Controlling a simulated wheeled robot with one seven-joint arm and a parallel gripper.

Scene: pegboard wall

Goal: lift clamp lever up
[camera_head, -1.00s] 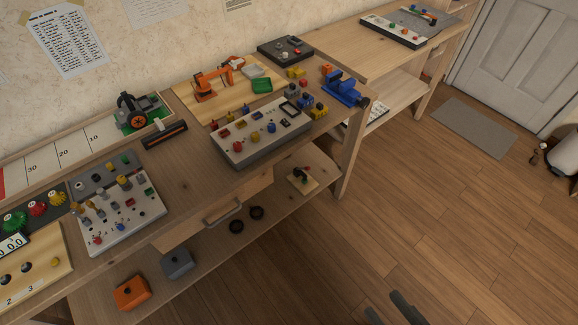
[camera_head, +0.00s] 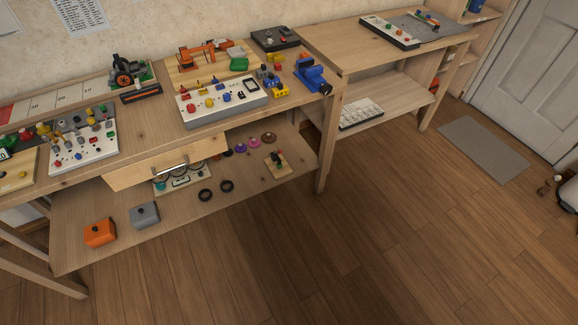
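A small wooden board with a dark upright part and a bit of red, which looks like the clamp with its lever (camera_head: 277,160), sits on the lower shelf near its right end. It is too small in the head view to tell the lever's exact angle. My gripper is out of view, and nothing of my arm touches the clamp.
The upper bench holds a blue vise (camera_head: 312,76), an orange arm model (camera_head: 205,50) and a white control panel (camera_head: 222,101). A drawer handle (camera_head: 170,166) juts above the lower shelf (camera_head: 240,200). Black rings (camera_head: 205,195) lie left of the clamp. The wooden floor (camera_head: 330,240) in front is clear.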

